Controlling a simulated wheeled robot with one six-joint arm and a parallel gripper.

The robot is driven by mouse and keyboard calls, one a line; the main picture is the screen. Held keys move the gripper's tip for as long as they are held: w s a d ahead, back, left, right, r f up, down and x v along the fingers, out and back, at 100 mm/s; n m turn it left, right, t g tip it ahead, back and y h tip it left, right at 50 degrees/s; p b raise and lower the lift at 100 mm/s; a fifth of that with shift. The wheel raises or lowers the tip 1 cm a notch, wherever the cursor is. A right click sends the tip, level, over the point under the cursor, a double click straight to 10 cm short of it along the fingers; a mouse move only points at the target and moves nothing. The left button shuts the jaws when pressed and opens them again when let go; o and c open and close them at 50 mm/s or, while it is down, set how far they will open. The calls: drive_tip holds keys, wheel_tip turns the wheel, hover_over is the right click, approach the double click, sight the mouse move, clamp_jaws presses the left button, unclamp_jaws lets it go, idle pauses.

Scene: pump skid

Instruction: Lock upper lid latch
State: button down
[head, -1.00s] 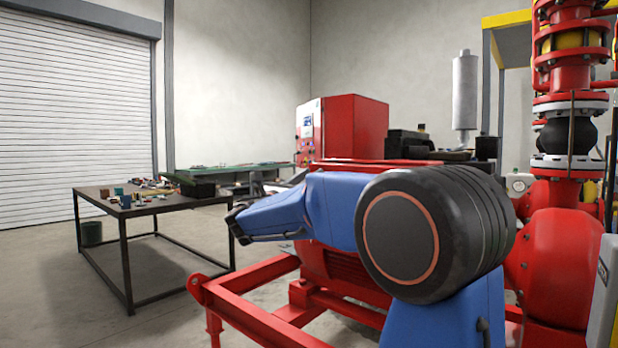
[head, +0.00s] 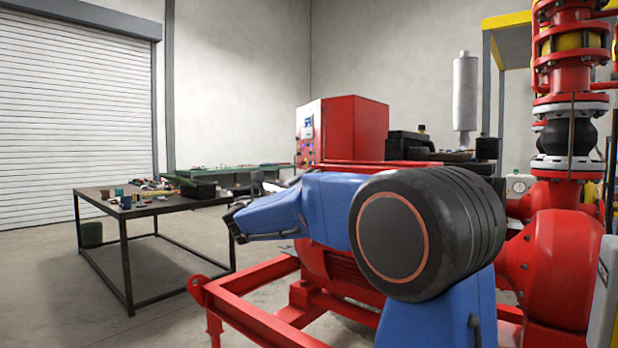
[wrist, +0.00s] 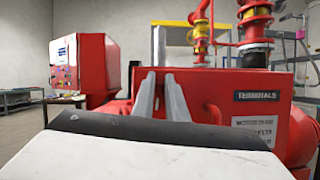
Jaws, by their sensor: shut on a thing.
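In the wrist view the two grey fingers of my gripper (wrist: 161,92) reach forward, close together, to the front of a red terminal box (wrist: 215,85). The box carries a dark "TERMINALS" label (wrist: 261,96) and a pale notice plate (wrist: 262,127). The fingertips are at the box's left part, near its top edge. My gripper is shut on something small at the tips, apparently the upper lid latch. The latch itself cannot be made out; the fingers cover that spot. In the head view my blue arm hides the terminal box and the fingertips.
A red control cabinet (head: 355,130) stands behind the skid. Red pipework with a valve (head: 571,90) rises at the right. A dark workbench (head: 150,198) with small items stands at the left. Floor between bench and the red skid frame (head: 262,312) is open.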

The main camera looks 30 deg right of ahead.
drive_tip(key=shift+s+d+f+m+g+y, duration=0.2)
drive_tip(key=shift+m+g+y, duration=0.7)
drive_tip(key=shift+m, duration=2.45)
drive_tip(key=shift+s+a+f+m+g+y, duration=0.1)
drive_tip(key=shift+f+m+g+y, duration=0.25)
drive_tip(key=shift+m+g, duration=2.05)
drive_tip(key=shift+s+d+f+m+g+y, duration=0.15)
drive_tip(key=shift+f+m+g+y, duration=0.3)
drive_tip(key=shift+m, duration=3.8)
drive_tip(key=shift+r, duration=0.3)
drive_tip(key=c, duration=1.8)
unclamp_jaws()
drive_tip(key=shift+o, duration=0.2)
drive_tip(key=shift+w+f, duration=0.1)
drive_tip(key=a, duration=1.7)
drive_tip(key=shift+w+a, duration=0.15)
drive_tip(key=shift+w, duration=0.25)
